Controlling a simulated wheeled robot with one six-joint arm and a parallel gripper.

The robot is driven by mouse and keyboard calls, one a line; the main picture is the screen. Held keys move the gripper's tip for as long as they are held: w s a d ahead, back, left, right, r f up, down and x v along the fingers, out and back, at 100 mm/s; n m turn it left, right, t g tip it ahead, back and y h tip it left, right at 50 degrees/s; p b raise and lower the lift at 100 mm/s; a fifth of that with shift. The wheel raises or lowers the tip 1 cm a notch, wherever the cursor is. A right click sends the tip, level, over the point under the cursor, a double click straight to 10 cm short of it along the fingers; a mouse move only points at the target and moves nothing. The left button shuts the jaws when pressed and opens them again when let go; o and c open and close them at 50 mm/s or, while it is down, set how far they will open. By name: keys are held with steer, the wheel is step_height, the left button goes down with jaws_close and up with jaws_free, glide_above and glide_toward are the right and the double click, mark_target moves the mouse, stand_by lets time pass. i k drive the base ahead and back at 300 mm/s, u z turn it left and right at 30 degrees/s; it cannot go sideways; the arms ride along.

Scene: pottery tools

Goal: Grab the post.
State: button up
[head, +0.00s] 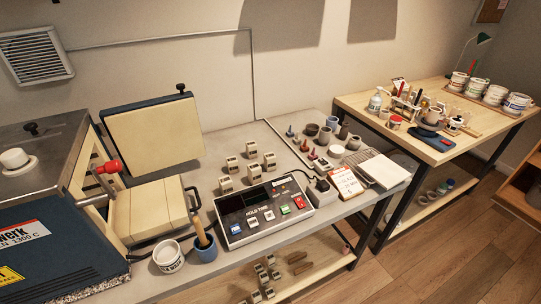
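Several small cream block-shaped posts with dark label marks stand upright in a loose group on the grey table, behind the control box. More similar small blocks (264,277) sit on the lower shelf. I cannot tell which one is the post meant. My gripper is not in view.
The control box (262,212) stands in front of the posts. An open cream-lined kiln (155,210) is at left. A blue cup (205,248) with a wooden-handled tool and a white tub (168,257) stand at the front edge. Small pots (325,135) are at right.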

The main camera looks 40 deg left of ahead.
mark_target(269, 160)
steer(key=u, duration=0.45)
steer(key=i, duration=0.75)
steer(key=u, duration=1.4)
steer(key=i, duration=0.55)
steer(key=u, duration=0.45)
